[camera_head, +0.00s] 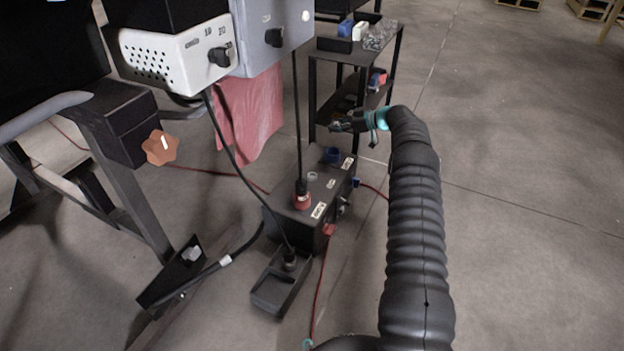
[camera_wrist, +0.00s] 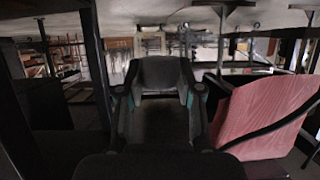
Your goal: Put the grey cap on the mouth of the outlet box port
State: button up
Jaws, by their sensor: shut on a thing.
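The dark outlet box (camera_head: 283,228) stands on the floor at the middle of the head view. Its top carries a small pale grey ring-shaped port (camera_head: 312,176), a red socket (camera_head: 302,200) with a black plug and cable, and a blue fitting (camera_head: 332,155). My gripper (camera_head: 342,125) is above and beyond the box's far right end, apart from it. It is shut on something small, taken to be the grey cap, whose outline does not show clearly. In the wrist view my gripper (camera_wrist: 160,75) fills the middle, and its dark fingers hide what they hold.
A black shelf cart (camera_head: 325,64) with small items stands behind my gripper. A grey-white instrument (camera_head: 180,60) and a red cloth (camera_head: 250,115) are left of it; the cloth also shows in the wrist view (camera_wrist: 268,112). Cables hang to the box. The floor at right is clear.

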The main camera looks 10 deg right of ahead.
jog(key=shift+a+f, duration=0.95)
send_over(312, 171)
jog(key=s, duration=0.4)
jog(key=f, duration=0.7)
jog(key=shift+w+a, duration=0.2)
jog(key=shift+a, duration=0.05)
jog(key=shift+f, duration=2.05)
jog(key=shift+f, duration=0.15)
jog(key=o, duration=0.9)
jog(key=shift+o, duration=0.2)
